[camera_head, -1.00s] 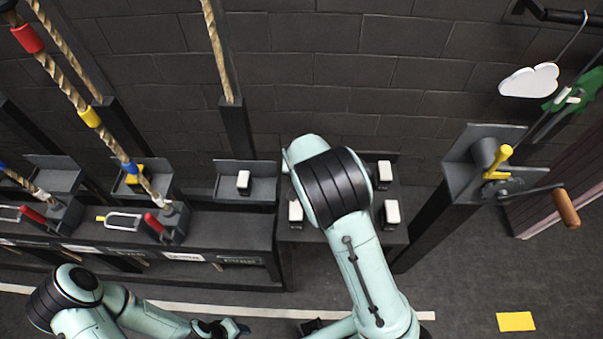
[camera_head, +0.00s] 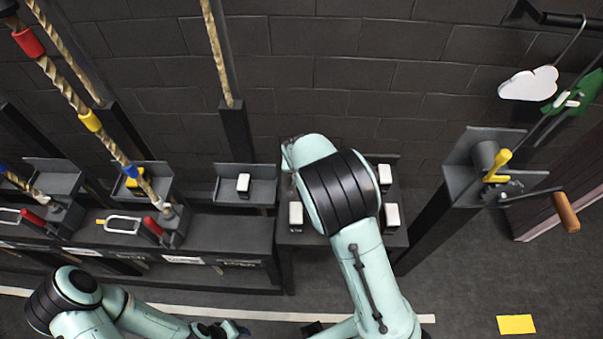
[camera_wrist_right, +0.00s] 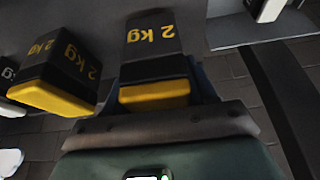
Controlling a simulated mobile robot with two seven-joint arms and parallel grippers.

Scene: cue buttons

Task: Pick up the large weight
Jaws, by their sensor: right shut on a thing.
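A dark weight with a yellow "2 kg" mark and a yellow end (camera_wrist_right: 155,95) is between the fingers of my right gripper (camera_wrist_right: 162,82) in the right wrist view. The gripper is shut on it. A second dark 2 kg weight with a yellow end (camera_wrist_right: 62,72) is close on its left. In the head view my right arm hides the right gripper and the held weight. My left gripper (camera_head: 228,328) is at the bottom edge of the head view, away from the weights; its fingers are too small to read.
White-topped blocks stand around my right arm on the dark shelf: left (camera_head: 296,214), right (camera_head: 392,215) and back right (camera_head: 385,173). Another block (camera_head: 243,183) is on a side tray (camera_head: 262,190). A crank (camera_head: 565,208) is at the right; ropes hang at the left.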

